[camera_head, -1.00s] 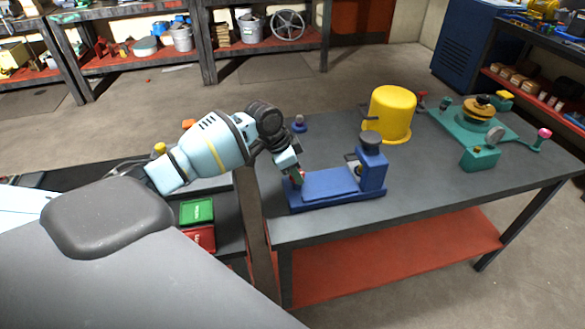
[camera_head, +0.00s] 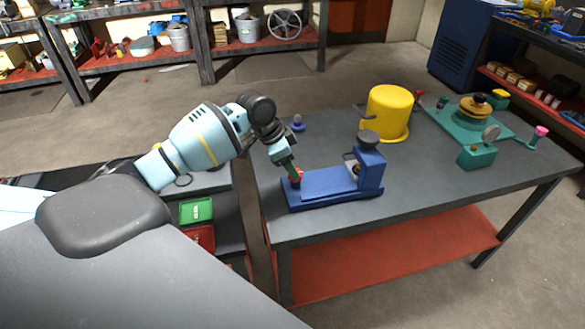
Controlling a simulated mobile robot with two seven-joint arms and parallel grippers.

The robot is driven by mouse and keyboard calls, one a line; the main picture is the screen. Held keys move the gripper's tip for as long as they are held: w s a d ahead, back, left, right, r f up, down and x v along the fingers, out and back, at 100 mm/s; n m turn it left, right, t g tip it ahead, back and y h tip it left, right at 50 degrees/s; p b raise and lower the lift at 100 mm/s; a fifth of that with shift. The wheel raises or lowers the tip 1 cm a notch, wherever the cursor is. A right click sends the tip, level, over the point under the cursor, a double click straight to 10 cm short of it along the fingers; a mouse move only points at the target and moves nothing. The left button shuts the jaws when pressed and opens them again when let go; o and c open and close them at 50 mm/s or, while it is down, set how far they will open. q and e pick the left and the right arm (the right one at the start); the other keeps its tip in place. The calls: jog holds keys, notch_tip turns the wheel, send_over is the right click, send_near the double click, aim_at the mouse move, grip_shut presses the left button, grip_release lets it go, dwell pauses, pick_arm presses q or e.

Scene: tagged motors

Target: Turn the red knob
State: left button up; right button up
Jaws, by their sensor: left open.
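The red knob (camera_head: 298,177) sits at the left end of the blue device (camera_head: 328,187) on the grey table, and only a small part of it shows. My left gripper (camera_head: 293,177) points down at the knob, with its fingers at or around it. The gripper is open; I cannot tell whether a finger touches the knob. The blue device has a raised block with a dark round cap (camera_head: 369,137) at its right end. My right gripper is not in view.
On the table (camera_head: 430,183) stand a yellow pot (camera_head: 389,112) behind the device and a teal device (camera_head: 478,155) at the right. A small blue knobbed piece (camera_head: 298,123) stands at the back left. The front right of the table is clear.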

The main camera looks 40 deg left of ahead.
pick_arm(q)
jog(key=v, duration=0.5)
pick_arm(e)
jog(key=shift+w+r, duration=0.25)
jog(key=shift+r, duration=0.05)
pick_arm(q)
jog(key=shift+s+f, duration=0.1)
jog(key=shift+f, duration=0.05)
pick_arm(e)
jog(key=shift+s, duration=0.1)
